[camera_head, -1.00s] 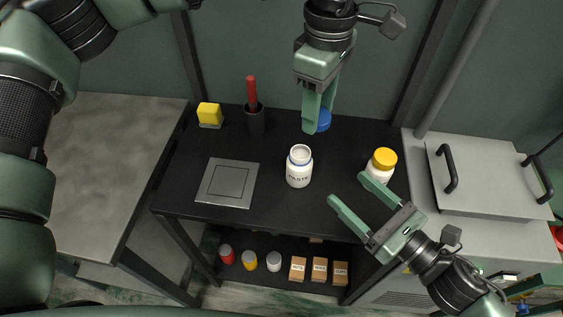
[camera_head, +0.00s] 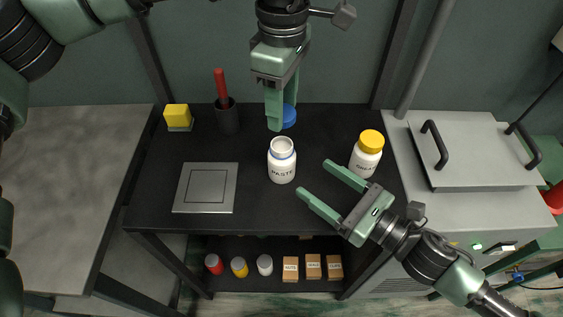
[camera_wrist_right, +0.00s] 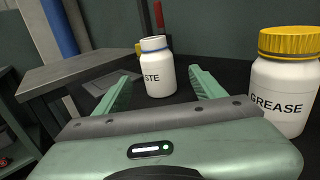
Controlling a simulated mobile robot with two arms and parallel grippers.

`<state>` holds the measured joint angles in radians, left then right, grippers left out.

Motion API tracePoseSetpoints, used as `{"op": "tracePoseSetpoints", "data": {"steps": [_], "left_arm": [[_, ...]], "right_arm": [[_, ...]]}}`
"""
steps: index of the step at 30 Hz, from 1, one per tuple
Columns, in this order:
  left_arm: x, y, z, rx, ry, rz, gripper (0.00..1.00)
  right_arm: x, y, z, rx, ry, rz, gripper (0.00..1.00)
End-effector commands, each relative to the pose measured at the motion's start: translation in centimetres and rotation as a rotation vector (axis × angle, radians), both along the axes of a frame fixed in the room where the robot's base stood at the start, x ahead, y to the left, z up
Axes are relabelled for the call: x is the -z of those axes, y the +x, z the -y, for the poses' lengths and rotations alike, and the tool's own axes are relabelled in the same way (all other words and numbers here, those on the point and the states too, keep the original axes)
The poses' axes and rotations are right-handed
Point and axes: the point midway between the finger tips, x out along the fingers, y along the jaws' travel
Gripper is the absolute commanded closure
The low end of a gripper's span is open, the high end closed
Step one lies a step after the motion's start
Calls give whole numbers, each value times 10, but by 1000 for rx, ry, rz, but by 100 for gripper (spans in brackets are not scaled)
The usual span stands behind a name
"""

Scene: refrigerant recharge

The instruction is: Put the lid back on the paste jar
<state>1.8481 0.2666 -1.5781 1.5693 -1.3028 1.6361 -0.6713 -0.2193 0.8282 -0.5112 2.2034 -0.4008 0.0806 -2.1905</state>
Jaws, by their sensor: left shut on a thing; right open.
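The white paste jar (camera_head: 282,166) stands upright and open-topped near the middle of the black table. My left gripper (camera_head: 274,122) points down behind the jar and is shut on the blue lid (camera_head: 289,116), which is partly hidden by the fingers. The lid is apart from the jar. My right gripper (camera_head: 317,178) is open and empty at the jar's right, its fingers pointing toward it. In the right wrist view the paste jar (camera_wrist_right: 159,72) shows ahead, between the open fingers (camera_wrist_right: 160,88) but beyond their tips.
A white grease jar with a yellow lid (camera_head: 367,153) stands right of the paste jar, close to my right gripper. A grey plate (camera_head: 206,188), a yellow block (camera_head: 177,116) and a dark cup with a red-handled tool (camera_head: 228,118) are at left. Several small containers sit on the lower shelf.

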Motion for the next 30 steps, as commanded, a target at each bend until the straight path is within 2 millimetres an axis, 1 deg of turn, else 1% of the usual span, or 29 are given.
{"op": "tracePoseSetpoints", "data": {"steps": [15,18,24,30], "left_arm": [[0,0,0,0,0,0,92],[0,0,0,0,0,0,92],[0,0,0,0,0,0,92],[0,0,0,0,0,0,92]], "right_arm": [[-1,54,-62,-3,0,4,31],[-1,62,-71,-2,1,2,31],[0,70,-80,-2,-1,0,31],[0,70,-81,-2,-2,-1,31]]}}
